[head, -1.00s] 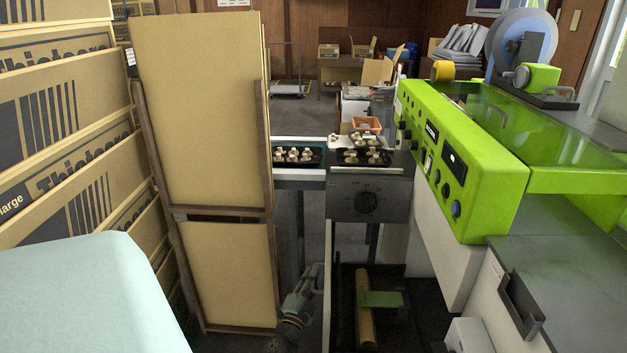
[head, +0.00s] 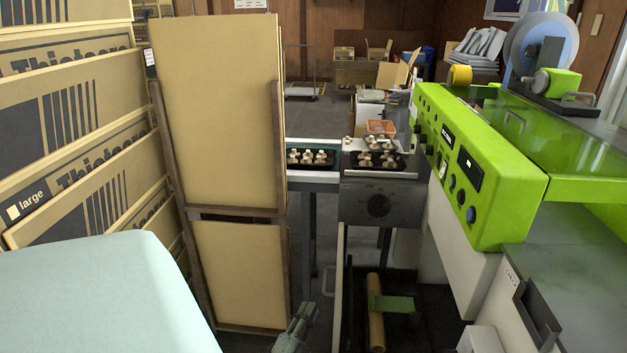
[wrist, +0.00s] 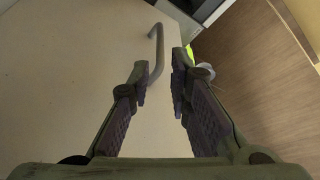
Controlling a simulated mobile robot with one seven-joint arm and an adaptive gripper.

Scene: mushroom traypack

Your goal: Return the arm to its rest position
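My gripper (wrist: 159,88) shows in the wrist view with its two fingers apart and nothing between them. A bent grey rod (wrist: 156,50) against a pale surface appears just beyond the left fingertip; I cannot tell whether they touch. In the head view, the end of my arm (head: 296,328) shows low at the bottom edge, right of the cardboard stack (head: 215,110). The rest of the arm is cut off by the frame.
A bright green machine (head: 490,190) stands at the right. Black trays of mushrooms (head: 312,157) sit on the conveyor ahead. Large printed cartons (head: 75,130) fill the left side. A brown roll (head: 376,315) lies low beside the arm. Open floor (head: 320,110) lies beyond the conveyor.

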